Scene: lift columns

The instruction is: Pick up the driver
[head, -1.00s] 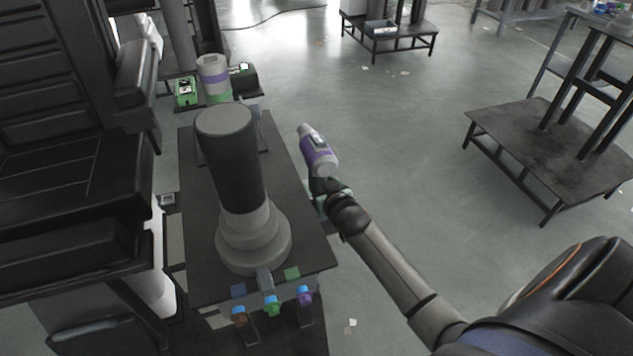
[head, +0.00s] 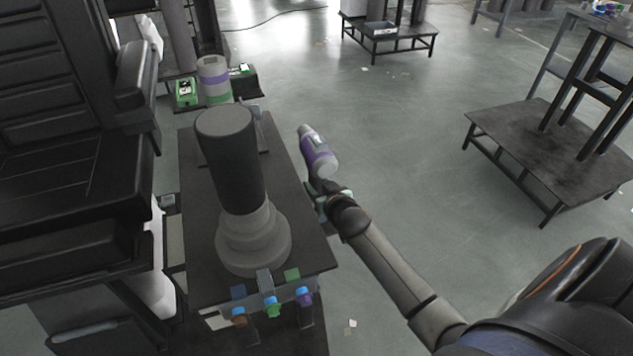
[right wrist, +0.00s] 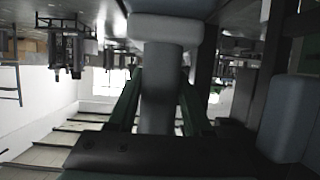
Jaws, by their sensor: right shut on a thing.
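The driver (head: 319,155) has a grey and purple body and is held up in the air to the right of the dark bench. My right gripper (head: 326,188) is closed around its lower part, so the grip itself is partly hidden in the head view. In the right wrist view, a grey handle of the driver (right wrist: 160,85) stands between the two green-edged fingers of my right gripper (right wrist: 158,108). My left gripper is not in view.
The dark bench (head: 285,215) carries a thick round column (head: 228,150) with a stepped grey base. Coloured knobs (head: 272,306) line its front edge. A black seat (head: 70,190) is at the left. A low dark platform (head: 540,150) stands at the right, with open floor between.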

